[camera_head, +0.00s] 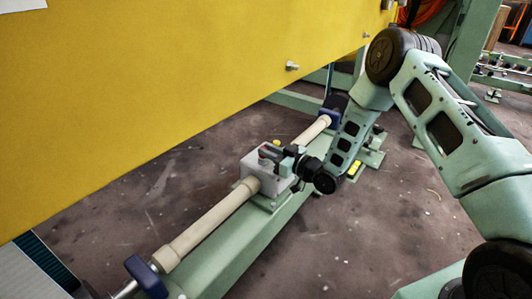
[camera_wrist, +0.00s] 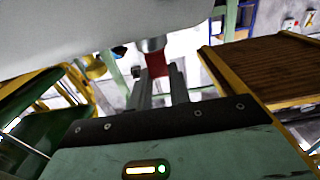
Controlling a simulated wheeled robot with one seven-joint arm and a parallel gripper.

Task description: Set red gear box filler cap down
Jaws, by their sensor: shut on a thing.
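The red filler cap (camera_wrist: 157,64) shows between the two fingertips of my gripper (camera_wrist: 160,78) in the wrist view. My gripper is shut on it. The cap's end meets or lies just in front of a short metal fitting (camera_wrist: 151,44); I cannot tell whether they touch. The fitting is at the edge of a large pale grey body across the top of that view, apparently the gear box (camera_wrist: 90,35). In the head view my gripper (camera_head: 286,158) is at the top of the pale gear box (camera_head: 257,169).
A long beige shaft (camera_head: 210,226) runs through the gear box along a green beam (camera_head: 245,235). A yellow panel (camera_head: 150,80) overhangs at the left. A blue part (camera_head: 146,277) stands at the beam's near end. The floor (camera_head: 350,240) right of the beam is mostly clear.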

